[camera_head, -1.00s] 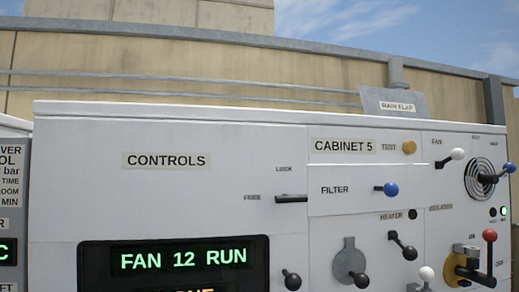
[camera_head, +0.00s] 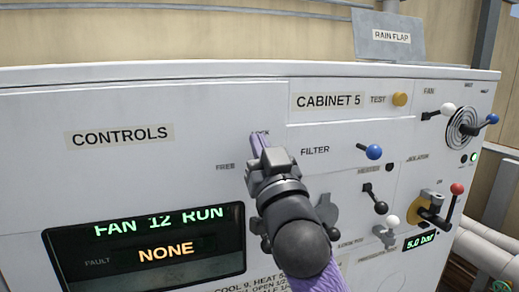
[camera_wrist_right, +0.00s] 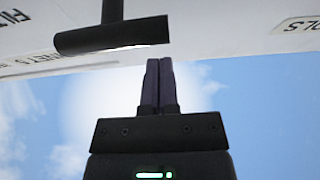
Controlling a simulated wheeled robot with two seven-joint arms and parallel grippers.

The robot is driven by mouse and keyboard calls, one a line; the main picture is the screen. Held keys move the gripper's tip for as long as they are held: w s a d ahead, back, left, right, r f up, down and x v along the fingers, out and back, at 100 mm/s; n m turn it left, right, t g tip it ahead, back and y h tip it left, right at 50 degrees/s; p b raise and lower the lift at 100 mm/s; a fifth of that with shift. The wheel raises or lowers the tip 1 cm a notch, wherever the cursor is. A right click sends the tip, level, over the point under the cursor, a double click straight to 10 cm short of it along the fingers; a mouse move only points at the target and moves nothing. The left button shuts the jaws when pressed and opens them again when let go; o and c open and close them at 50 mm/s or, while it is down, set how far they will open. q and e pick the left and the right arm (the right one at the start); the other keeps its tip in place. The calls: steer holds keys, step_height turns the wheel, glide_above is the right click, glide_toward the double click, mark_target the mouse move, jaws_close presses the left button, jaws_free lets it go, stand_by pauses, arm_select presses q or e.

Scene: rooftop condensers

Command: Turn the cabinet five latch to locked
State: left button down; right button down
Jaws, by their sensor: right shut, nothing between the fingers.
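Cabinet 5 (camera_head: 185,100) is a white panel with LOCK (camera_head: 261,132) and FREE (camera_head: 225,167) marks; my gripper partly covers the LOCK mark. The black latch handle (camera_wrist_right: 112,36) shows as a dark bar on a stem in the right wrist view, which sees the panel upside down. In the head view it is hidden behind my right gripper. My right gripper (camera_head: 258,141) is at the latch area, its purple fingers together and empty. In the wrist view its fingertips (camera_wrist_right: 159,64) are close to the handle's end, with no clear contact. My left gripper is out of view.
A FILTER knob (camera_head: 374,152), a yellow TEST button (camera_head: 400,99) and a HEATER lever (camera_head: 376,199) are to the right of my gripper. A display (camera_head: 150,250) is at the lower left. The panel around CONTROLS (camera_head: 119,135) is bare.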

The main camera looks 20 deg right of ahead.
step_height(320, 180, down, 4)
steer(key=shift+r, duration=0.25)
stand_by(0.4)
